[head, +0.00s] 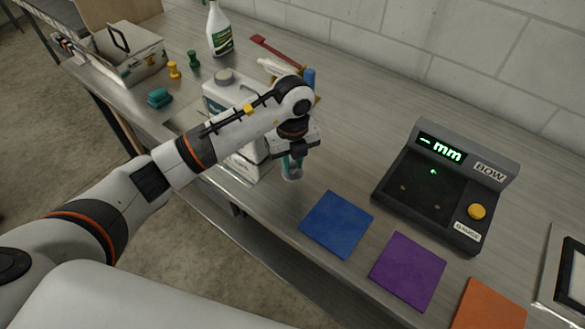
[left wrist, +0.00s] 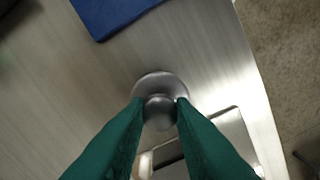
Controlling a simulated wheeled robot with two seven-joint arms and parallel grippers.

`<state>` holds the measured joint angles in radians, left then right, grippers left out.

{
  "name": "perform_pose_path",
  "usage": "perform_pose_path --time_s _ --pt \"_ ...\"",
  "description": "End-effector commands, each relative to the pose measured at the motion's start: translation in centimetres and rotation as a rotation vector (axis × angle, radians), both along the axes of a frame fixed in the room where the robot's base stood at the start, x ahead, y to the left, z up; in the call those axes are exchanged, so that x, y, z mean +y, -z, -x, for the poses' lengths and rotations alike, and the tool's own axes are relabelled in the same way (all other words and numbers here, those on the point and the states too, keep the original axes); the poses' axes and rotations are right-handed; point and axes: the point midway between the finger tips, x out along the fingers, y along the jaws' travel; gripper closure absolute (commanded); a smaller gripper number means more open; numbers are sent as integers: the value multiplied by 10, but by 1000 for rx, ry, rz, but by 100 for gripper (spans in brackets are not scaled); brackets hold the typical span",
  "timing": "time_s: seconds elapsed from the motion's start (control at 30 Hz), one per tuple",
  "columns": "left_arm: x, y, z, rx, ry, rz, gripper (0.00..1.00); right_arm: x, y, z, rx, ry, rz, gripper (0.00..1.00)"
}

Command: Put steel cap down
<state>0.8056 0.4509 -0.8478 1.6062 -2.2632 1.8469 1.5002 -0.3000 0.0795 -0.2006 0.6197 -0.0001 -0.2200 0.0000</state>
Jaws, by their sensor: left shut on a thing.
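The steel cap (left wrist: 160,87) is a round grey metal piece with a knob on top, seen in the left wrist view between the green fingertips. My left gripper (left wrist: 160,108) is shut on its knob. In the head view the left gripper (head: 291,168) points down at the table, left of the blue square, with the cap (head: 291,174) at its fingertips, small and partly hidden. I cannot tell whether the cap touches the tabletop. My right gripper is in neither view.
Blue (head: 337,224), purple (head: 407,270) and orange (head: 489,306) squares lie along the front edge. A black gauge (head: 440,185) reading "– mm" stands behind them. A white jug (head: 222,92), spray bottle (head: 218,30) and metal box (head: 128,62) are to the left.

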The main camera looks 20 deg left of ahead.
Motion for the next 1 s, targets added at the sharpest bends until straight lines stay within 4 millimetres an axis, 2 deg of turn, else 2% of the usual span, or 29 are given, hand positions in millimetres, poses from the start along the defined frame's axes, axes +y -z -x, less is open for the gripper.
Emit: perform_pose_path --time_s 0.3,0.67,0.7,0.8,1.0 --pt "0 36 1 2 1 -1 100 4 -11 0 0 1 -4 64" --pt "0 42 0 -1 2 -1 100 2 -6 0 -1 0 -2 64" --pt "0 41 0 -1 2 -1 73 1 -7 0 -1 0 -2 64" --pt "0 41 0 -1 2 -1 57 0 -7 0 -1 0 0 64" --pt "0 41 0 0 2 0 56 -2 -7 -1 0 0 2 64"
